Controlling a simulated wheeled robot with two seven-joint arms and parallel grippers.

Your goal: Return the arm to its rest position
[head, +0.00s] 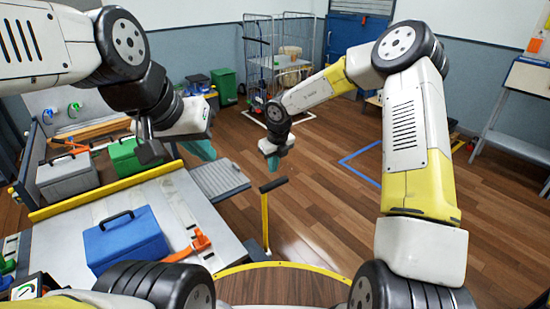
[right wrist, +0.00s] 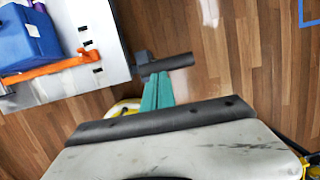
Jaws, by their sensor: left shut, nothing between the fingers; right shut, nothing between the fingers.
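My left gripper (head: 202,150) has its teal fingers together and hangs above the back of the workbench, holding nothing. My right gripper (head: 273,162) is out over the wooden floor, to the right of the bench, pointing down. In the right wrist view its teal fingers (right wrist: 157,92) are closed together with nothing between them. A dark bar (right wrist: 165,64) on a post shows just beyond the fingertips in that view. In the head view this bar (head: 273,184) tops a yellow post (head: 265,220), below the right gripper. I cannot tell whether they touch.
Grey (head: 67,180) and green (head: 128,158) cases stand behind a yellow rail. A wire cage trolley (head: 262,55) stands at the back. The floor right of the post is clear.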

